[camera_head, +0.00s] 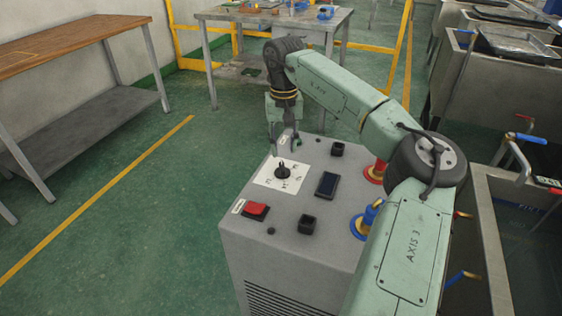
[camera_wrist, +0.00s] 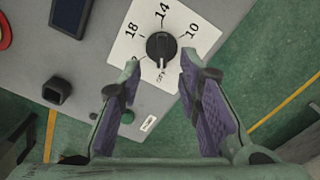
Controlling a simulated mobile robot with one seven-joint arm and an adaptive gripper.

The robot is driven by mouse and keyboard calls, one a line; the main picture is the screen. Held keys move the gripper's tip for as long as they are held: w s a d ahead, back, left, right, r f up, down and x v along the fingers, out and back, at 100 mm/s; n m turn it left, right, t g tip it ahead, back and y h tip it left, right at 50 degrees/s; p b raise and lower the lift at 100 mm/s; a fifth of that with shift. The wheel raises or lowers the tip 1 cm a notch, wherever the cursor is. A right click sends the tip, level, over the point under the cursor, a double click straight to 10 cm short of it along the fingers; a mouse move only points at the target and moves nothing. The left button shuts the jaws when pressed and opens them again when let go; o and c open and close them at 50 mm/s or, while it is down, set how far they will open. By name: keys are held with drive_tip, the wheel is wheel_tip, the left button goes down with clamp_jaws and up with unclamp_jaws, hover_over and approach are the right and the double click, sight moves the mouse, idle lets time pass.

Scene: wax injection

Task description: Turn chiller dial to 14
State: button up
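The chiller dial (camera_head: 282,172) is a black knob on a white label plate (camera_head: 263,179) on top of the grey chiller (camera_head: 240,235). In the wrist view the dial (camera_wrist: 161,46) has the marks 18, 14, 10 and OFF around it. A pale mark on the knob seems to be on its OFF side, away from 14. My gripper (camera_wrist: 160,64) is open, with one finger to the left of the dial and one to the right, both apart from it. In the head view my gripper (camera_head: 285,142) is at the far edge of the chiller top.
The chiller top also bears a red switch (camera_head: 256,209), a dark display (camera_head: 326,184), black square fittings and blue and red pipe fittings. A wooden-topped bench (camera_head: 70,45) stands left and metal tanks stand right. The green floor to the left is clear.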

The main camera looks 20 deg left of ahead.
sight(282, 168)
wheel_tip(282, 168, down, 7)
drive_tip(key=shift+a+f+p, duration=0.1)
drive_tip(key=shift+p, duration=0.6)
drive_tip(key=shift+c, duration=0.4)
clamp_jaws()
